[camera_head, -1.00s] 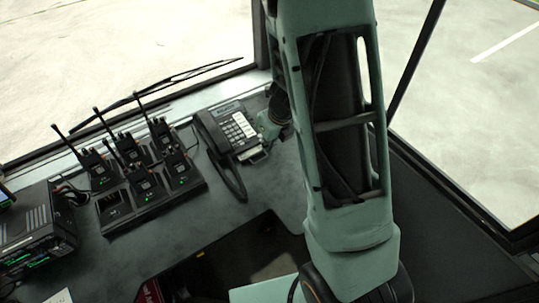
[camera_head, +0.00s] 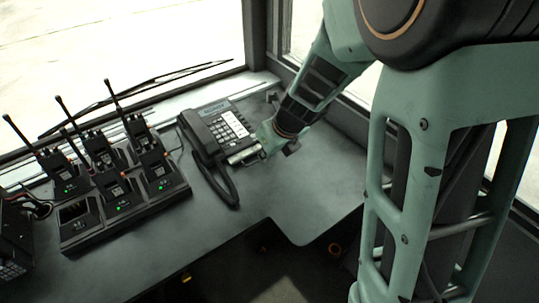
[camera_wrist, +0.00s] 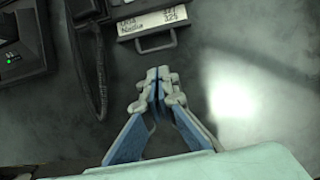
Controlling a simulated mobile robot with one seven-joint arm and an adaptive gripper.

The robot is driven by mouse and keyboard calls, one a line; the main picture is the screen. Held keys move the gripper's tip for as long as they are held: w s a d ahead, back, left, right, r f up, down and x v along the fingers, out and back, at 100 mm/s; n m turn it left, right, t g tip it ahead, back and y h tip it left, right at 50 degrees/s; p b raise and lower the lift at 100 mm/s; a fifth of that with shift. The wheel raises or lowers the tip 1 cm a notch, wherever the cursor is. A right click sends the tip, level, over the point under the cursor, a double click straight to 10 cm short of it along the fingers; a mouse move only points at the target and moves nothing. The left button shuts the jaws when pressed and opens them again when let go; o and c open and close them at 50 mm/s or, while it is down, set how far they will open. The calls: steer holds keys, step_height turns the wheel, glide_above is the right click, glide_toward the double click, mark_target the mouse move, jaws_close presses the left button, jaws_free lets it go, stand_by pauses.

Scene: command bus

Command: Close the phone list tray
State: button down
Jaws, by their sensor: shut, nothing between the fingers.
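The black desk phone (camera_head: 207,134) sits on the dark counter, its handset cord hanging on the left. Its phone list tray (camera_head: 242,155) sticks out from the phone's near edge. In the wrist view the tray (camera_wrist: 152,22) shows a white printed list and a dark handle (camera_wrist: 156,43) at its front. My gripper (camera_wrist: 158,78) is shut and empty, its fingertips just below the handle in the picture with a small gap of counter between. In the head view my gripper (camera_head: 262,142) is beside the tray at its right, partly hidden by its own body.
A charging rack (camera_head: 128,208) with several handheld radios stands left of the phone. A dark radio unit (camera_head: 14,240) is at the far left. The counter right of and in front of the phone is clear, ending at a cut-out edge. Windows lie behind.

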mark_target(250, 157)
steer(key=b+x, duration=0.2)
steer(key=x, duration=0.4)
steer(key=shift+w+f, duration=0.15)
steer(key=shift+f, duration=0.15)
steer(key=shift+w+a+r, duration=0.15)
steer(key=shift+w+a+p, duration=0.5)
steer(key=shift+w+p, duration=0.2)
steer(key=shift+w, duration=0.05)
steer(key=shift+w+a+p, duration=0.55)
steer(key=shift+w+p, duration=0.1)
steer(key=shift+w, duration=0.15)
